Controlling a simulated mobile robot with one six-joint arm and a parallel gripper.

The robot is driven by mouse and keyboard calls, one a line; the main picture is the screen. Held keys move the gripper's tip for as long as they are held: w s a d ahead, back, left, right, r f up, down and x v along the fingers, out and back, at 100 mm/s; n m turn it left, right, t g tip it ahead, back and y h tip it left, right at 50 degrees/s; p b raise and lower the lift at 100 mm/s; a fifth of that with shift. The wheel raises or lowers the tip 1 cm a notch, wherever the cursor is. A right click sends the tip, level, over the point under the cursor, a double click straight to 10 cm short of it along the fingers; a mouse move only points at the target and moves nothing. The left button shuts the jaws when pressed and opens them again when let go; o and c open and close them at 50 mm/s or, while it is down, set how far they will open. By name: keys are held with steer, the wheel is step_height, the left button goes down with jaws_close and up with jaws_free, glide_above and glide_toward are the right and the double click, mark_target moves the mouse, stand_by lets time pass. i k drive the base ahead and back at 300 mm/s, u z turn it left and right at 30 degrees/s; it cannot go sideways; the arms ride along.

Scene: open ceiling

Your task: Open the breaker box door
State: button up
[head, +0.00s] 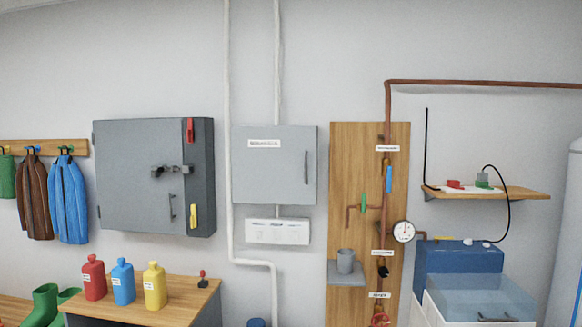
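A light grey wall box (272,180) hangs in the middle of the head view, with a pipe running up from its top. Its door looks closed. A dark vertical handle (306,167) is near the door's right edge, and a white label (264,143) too small to read is near the top. A larger grey cabinet (125,170) hangs to its left, also looking closed, with a latch (171,170) and a handle (172,208). I cannot tell from the labels which is the breaker box. My gripper is not in view.
A white panel (277,232) sits under the middle box. A white pipe (228,120) runs between the two boxes. Red, blue and yellow bottles (123,281) stand on a wooden bench (185,290) below left. A wooden board (343,200) with piping is on the right.

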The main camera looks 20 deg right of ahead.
mark_target(270, 165)
steer(key=u, duration=0.15)
steer(key=i, duration=0.85)
steer(key=u, duration=0.3)
